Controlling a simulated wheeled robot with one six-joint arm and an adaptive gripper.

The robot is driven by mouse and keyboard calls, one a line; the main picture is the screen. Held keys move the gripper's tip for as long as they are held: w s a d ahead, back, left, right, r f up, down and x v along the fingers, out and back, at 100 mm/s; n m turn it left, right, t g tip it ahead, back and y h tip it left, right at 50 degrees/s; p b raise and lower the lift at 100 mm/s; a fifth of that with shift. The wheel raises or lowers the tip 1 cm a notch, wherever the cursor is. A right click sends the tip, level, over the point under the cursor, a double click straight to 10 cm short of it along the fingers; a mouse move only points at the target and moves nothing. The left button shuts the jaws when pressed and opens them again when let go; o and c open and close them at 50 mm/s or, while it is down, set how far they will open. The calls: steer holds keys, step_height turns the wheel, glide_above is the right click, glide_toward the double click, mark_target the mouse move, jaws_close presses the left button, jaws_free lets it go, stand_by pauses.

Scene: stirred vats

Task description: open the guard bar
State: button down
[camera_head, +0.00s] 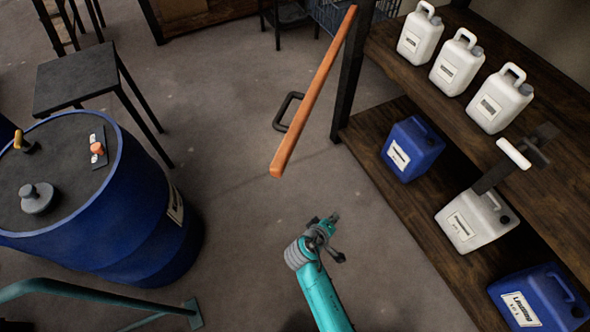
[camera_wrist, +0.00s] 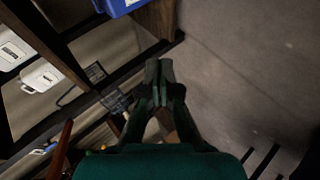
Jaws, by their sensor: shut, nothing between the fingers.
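The guard bar (camera_head: 315,90) is a long orange bar in the head view. It slants from the upper right, by a dark shelf post, down to a free end near the middle. A dark loop handle (camera_head: 288,112) shows at its left side. My gripper (camera_head: 333,218) is below and right of the bar's lower end, apart from it and from the handle. In the wrist view my gripper (camera_wrist: 159,68) is shut and empty. A reddish-brown strip at the lower left of that view may be the bar; I cannot tell.
A wooden shelf unit (camera_head: 368,118) with white and blue canisters stands at the right. A white grip on a dark bracket (camera_head: 513,153) sticks out there. A blue vat (camera_head: 140,225) and a dark table (camera_head: 82,78) are at the left. The floor between is clear.

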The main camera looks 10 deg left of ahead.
steer(key=s+d+m+y, duration=0.15)
steer(key=s+d, duration=0.25)
steer(key=s, duration=0.6)
steer(key=s+d+m+y, duration=0.1)
steer(key=s+d+y, duration=0.3)
steer(key=s, duration=0.5)
steer(key=s+d+r+m+t, duration=0.1)
steer(key=s+r+m+t, duration=0.15)
steer(key=s+r, duration=0.5)
steer(key=s+d+r+m+t, duration=0.15)
steer(key=s+r+m, duration=0.3)
steer(key=r, duration=0.55)
steer(key=n+g+y, duration=1)
steer(key=n+y, duration=0.6)
steer(key=y, duration=0.1)
glide_toward(283, 169)
steer(key=x, duration=0.7)
steer(key=shift+a+r, duration=0.1)
